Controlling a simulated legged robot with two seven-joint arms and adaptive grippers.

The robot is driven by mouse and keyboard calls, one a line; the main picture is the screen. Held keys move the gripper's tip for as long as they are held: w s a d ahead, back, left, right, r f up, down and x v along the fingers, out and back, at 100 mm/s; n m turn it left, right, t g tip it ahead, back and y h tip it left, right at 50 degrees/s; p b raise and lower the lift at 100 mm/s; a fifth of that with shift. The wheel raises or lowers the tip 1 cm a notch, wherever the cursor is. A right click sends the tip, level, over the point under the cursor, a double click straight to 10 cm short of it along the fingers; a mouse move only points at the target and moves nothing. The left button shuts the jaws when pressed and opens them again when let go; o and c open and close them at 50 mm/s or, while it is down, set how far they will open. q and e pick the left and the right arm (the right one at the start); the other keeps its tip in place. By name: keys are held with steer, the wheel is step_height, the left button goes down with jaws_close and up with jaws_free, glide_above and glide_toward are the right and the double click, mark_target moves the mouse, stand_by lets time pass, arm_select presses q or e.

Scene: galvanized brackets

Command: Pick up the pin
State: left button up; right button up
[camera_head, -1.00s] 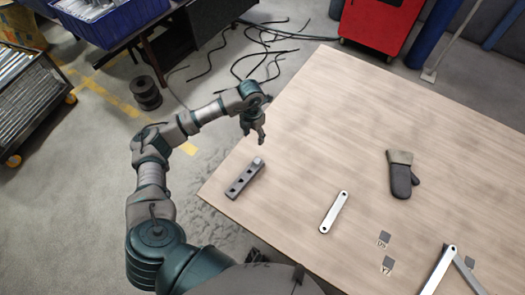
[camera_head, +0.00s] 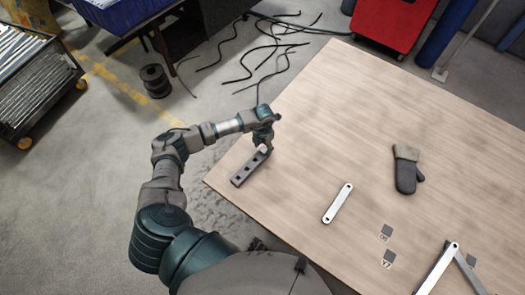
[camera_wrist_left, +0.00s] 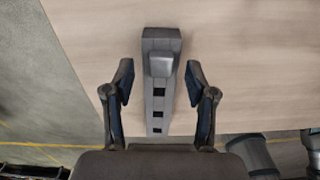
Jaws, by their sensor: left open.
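The pin (camera_wrist_left: 161,66) is a short light grey piece standing at one end of a dark grey block with several square holes (camera_wrist_left: 158,102). In the head view this block (camera_head: 246,174) lies near the left edge of the table. My left gripper (camera_wrist_left: 160,80) is open, with one finger on each side of the pin and block and a gap on both sides. In the head view the left gripper (camera_head: 264,140) is over the far end of the block and largely covers the pin. My right gripper is not in view.
The wooden table (camera_head: 310,130) also carries a flat metal bar (camera_head: 338,203), a glove (camera_head: 406,170), small dark square plates (camera_head: 386,231) and a jointed metal bracket (camera_head: 436,270). The table edge is close to the block's left. Cables (camera_head: 265,50) lie on the floor.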

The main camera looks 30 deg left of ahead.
arm_select(q)
steer(key=shift+d+f, duration=0.3)
steer(key=shift+f, duration=0.5)
steer(key=shift+a, duration=0.45)
jaws_close()
steer(key=shift+d, duration=0.1)
steer(key=shift+d, duration=0.1)
